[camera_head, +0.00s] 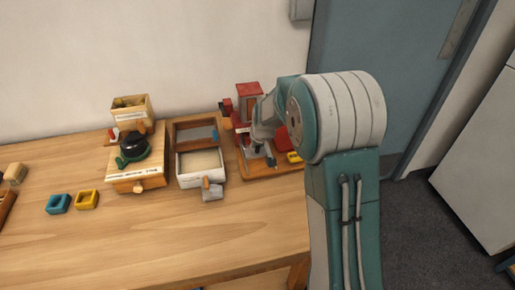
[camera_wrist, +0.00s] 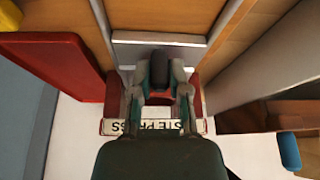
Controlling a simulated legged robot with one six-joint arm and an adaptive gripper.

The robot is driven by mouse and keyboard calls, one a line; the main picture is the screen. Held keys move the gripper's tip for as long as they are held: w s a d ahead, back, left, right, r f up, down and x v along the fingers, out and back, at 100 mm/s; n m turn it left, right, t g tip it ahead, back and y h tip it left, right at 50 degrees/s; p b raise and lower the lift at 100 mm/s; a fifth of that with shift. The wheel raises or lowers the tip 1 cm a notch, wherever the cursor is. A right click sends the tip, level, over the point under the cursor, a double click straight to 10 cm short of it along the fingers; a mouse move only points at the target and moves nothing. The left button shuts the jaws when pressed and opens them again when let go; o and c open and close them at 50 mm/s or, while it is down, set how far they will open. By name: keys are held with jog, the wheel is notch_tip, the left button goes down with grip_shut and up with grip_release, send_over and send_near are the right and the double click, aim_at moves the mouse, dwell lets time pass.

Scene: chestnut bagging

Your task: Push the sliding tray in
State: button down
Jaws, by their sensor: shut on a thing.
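In the wrist view my gripper (camera_wrist: 160,82) is shut on a dark rounded handle (camera_wrist: 160,65). Beyond the handle lies a flat grey piece (camera_wrist: 160,38), which looks like the sliding tray, between two pale side rails. Whether the handle is joined to it is hidden by the fingers. A red-framed label (camera_wrist: 150,127), partly covered and upside down, reads "...STE PRESS". In the head view my gripper (camera_head: 258,143) is at the red press (camera_head: 248,95), over its wooden base (camera_head: 262,170). My arm hides part of the press, and the tray is not clear there.
Left of the press stand a white-walled box (camera_head: 188,182) with pale contents and a wooden box (camera_head: 135,178) bearing a dark-green device (camera_head: 133,149). Blue (camera_head: 58,204) and yellow (camera_head: 87,199) blocks lie further left. The table (camera_head: 190,235) front is clear.

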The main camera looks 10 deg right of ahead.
jog(key=shift+w, duration=1.25)
jog(key=c, duration=0.6)
grip_release()
jog(key=shift+w, duration=0.1)
jog(key=v, duration=1.1)
jog(key=shift+r, duration=0.35)
